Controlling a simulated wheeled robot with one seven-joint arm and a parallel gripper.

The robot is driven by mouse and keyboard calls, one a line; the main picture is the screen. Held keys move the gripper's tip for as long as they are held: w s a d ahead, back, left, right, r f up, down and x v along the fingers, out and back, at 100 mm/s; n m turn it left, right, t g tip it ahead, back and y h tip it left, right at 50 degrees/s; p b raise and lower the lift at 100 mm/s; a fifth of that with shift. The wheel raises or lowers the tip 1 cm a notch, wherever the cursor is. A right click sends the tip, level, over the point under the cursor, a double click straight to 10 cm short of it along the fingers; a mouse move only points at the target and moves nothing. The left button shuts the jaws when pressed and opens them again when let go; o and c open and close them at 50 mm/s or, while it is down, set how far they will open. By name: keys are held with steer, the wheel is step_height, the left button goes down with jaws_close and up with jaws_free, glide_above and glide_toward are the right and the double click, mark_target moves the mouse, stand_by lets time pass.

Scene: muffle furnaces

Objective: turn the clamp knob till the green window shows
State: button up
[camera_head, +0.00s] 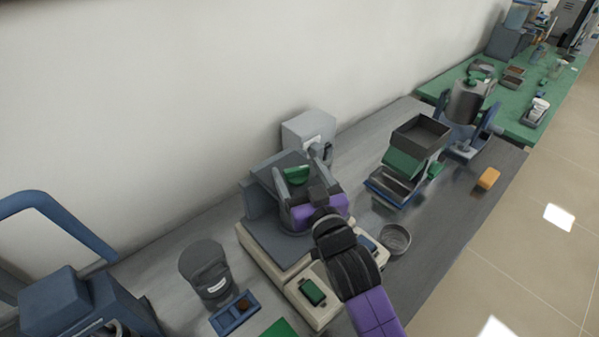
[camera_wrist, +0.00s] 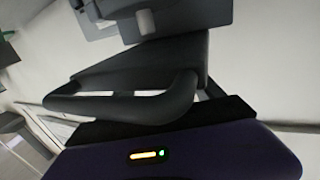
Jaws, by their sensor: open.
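My gripper (camera_head: 318,192), with its purple body, is over the middle machine, which has a cream base (camera_head: 268,262) and a grey-blue deck. Its jaws are open; the fingertips are hard to make out against dark parts of the machine. A green piece (camera_head: 296,175) shows just left of and beyond the gripper; I cannot tell whether it is the clamp knob or the window. In the wrist view a dark looped part (camera_wrist: 125,105) fills the middle, and grey machine parts (camera_wrist: 185,15) show at the top. The clamp knob is not clearly identifiable in either view.
A dark cup (camera_head: 205,272) and blue tray (camera_head: 235,312) stand left of the machine. A round metal dish (camera_head: 396,239) is close on the right, then a stacked box unit (camera_head: 420,136). A yellow block (camera_head: 488,178) lies near the bench edge. A wall rises behind.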

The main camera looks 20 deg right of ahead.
steer(key=s+b, duration=0.2)
steer(key=s, duration=0.5)
steer(key=shift+s+a, duration=0.2)
steer(key=shift+s, duration=0.2)
steer(key=s+f+g, duration=0.1)
steer(key=s+f, duration=0.2)
steer(key=s, duration=1.4)
steer(key=s+f+g+y, duration=0.1)
steer(key=s+f, duration=0.3)
steer(key=s, duration=1.3)
steer(key=shift+s+d+f+n+g+b, duration=0.2)
steer(key=shift+s+n+g+b, duration=0.2)
steer(key=shift+g, duration=0.2)
steer(key=shift+w+r, duration=0.1)
